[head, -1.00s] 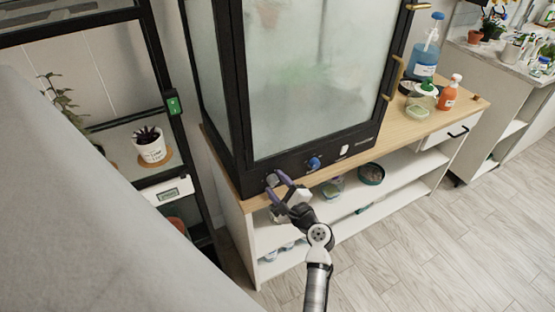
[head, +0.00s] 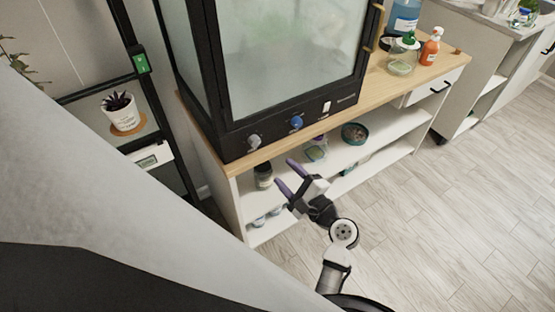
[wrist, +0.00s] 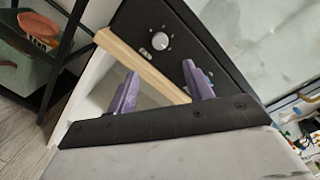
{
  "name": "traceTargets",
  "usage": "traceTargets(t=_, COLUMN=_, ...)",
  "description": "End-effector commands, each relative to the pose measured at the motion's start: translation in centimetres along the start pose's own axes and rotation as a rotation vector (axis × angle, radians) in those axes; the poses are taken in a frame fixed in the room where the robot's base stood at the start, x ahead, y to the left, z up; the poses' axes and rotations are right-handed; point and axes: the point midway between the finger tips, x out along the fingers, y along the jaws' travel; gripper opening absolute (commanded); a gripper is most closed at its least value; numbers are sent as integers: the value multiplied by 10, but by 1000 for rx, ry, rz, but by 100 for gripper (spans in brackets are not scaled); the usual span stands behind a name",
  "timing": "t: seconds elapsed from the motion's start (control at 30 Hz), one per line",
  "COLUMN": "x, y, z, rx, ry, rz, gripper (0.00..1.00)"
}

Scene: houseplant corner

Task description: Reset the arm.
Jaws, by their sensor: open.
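My gripper (head: 286,178) is open, with purple fingers and nothing between them. In the head view it is in front of the wooden cabinet, below the control panel of the glass terrarium case, apart from both. In the wrist view my gripper (wrist: 163,88) shows its two purple fingertips spread apart. The wooden edge of the cabinet top (wrist: 140,65) passes behind them. A silver knob (wrist: 160,41) on the black panel lies beyond. The same silver knob (head: 254,141) shows in the head view, left of a blue knob (head: 296,122).
The glass case (head: 290,60) stands on the cabinet, whose shelves hold a jar (head: 263,176) and a dark green bowl (head: 354,133). A black rack at left holds a potted plant (head: 122,112). An orange spray bottle (head: 430,47) stands at right. The floor (head: 430,210) is clear.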

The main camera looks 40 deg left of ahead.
Motion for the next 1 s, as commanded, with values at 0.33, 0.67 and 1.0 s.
traceTargets(t=0.33, x=-8, y=0, z=0, rx=-1, ry=0, rz=0, gripper=51)
traceTargets(t=0.67, x=-8, y=0, z=0, rx=-1, ry=0, rz=0, gripper=51)
traceTargets(t=1.0, x=72, y=-126, z=77, rx=-814, ry=139, rz=-219, gripper=51)
